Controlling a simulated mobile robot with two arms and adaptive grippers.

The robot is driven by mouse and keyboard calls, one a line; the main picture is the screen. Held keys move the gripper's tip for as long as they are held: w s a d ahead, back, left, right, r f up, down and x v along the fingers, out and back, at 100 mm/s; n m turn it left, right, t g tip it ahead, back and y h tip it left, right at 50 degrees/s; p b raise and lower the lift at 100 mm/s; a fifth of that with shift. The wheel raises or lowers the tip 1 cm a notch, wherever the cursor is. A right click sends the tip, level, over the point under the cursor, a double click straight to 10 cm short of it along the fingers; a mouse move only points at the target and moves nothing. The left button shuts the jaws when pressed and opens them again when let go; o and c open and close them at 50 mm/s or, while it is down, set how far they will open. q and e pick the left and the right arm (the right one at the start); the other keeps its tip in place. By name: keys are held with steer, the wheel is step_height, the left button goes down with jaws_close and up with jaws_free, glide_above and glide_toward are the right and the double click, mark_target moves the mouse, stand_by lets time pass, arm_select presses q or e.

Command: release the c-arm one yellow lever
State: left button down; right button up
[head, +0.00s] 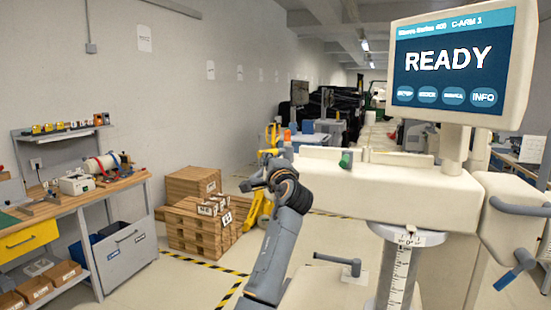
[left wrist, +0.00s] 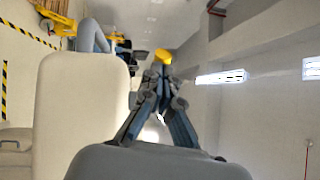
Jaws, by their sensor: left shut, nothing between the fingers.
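The C-arm unit (head: 400,190) is a cream cart body in the right half of the head view, with a screen (head: 455,65) reading "READY" and "C-ARM 1". In the left wrist view, a rounded yellow lever end (left wrist: 164,56) shows right at the fingertips of my left gripper (left wrist: 163,75); I cannot tell whether they touch. The rest of that lever is hidden. In the head view, my left gripper (head: 256,181) is at the left end of the cream body, its fingers shut and empty. My right gripper is not in view.
A green knob (head: 346,159) sits on the cream body, and a blue-gripped handle (head: 514,272) is at right. Wooden pallets (head: 200,225) and a yellow pallet jack (head: 258,208) stand behind my left arm. A workbench (head: 125,185) is at left. Striped floor lies between.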

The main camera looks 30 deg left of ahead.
arm_select(q)
steer(key=a, duration=0.3)
steer(key=shift+w+a+f, duration=0.1)
steer(key=shift+w+f, duration=0.05)
steer(key=shift+w, duration=0.25)
steer(key=shift+w+a+p, duration=0.15)
steer(key=shift+a+p, duration=0.15)
steer(key=shift+a, duration=0.15)
